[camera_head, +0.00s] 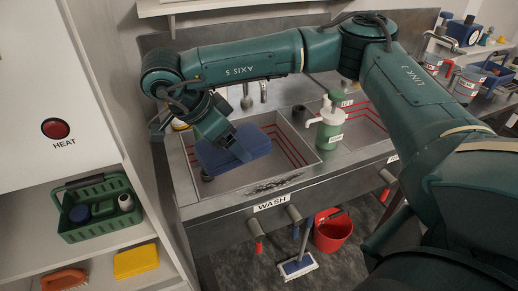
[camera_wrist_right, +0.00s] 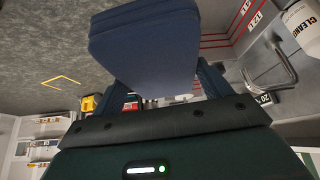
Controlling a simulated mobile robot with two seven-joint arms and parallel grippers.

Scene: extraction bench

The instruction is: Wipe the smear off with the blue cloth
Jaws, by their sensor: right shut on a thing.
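The blue cloth (camera_head: 215,160) is a folded, thick pad. My right gripper (camera_head: 236,148) is shut on it and holds it over the left sink basin, behind the basin's front rim. The cloth also fills the upper middle of the right wrist view (camera_wrist_right: 145,45), between the two fingers (camera_wrist_right: 165,84). The dark, streaky smear (camera_head: 272,185) lies on the steel front rim, above the WASH label. The cloth appears apart from the smear, up and to its left in the head view. My left gripper is not in view.
A green and white pump bottle (camera_head: 327,124) stands between the two basins. A tap (camera_head: 263,90) rises behind the left basin. A shelf at left holds a green caddy (camera_head: 97,228) and a yellow sponge (camera_head: 136,261). A red bucket (camera_head: 333,233) stands on the floor below.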

